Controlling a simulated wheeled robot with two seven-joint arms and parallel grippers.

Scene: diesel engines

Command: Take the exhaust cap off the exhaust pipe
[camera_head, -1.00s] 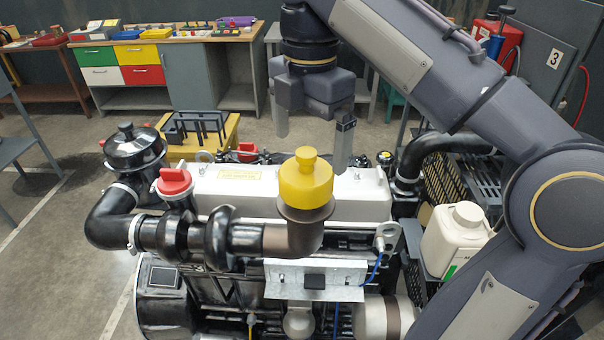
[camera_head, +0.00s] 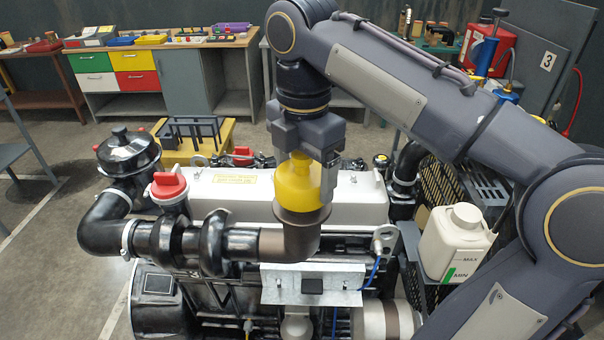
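The yellow exhaust cap (camera_head: 298,188) sits on the upturned end of the brown exhaust pipe (camera_head: 290,239), in the middle of the head view. My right gripper (camera_head: 303,172) points down over the cap from above, with its fingers on either side of it. One finger shows along the cap's right side; the other is mostly hidden. The fingers look open, but any contact with the cap is hard to tell. The cap's top is hidden by the gripper body. My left gripper is not in view.
A red cap (camera_head: 169,184) and a black round-topped canister (camera_head: 128,151) stand left of the pipe. The white engine cover (camera_head: 235,191) lies behind it. A workbench (camera_head: 185,72) is far back.

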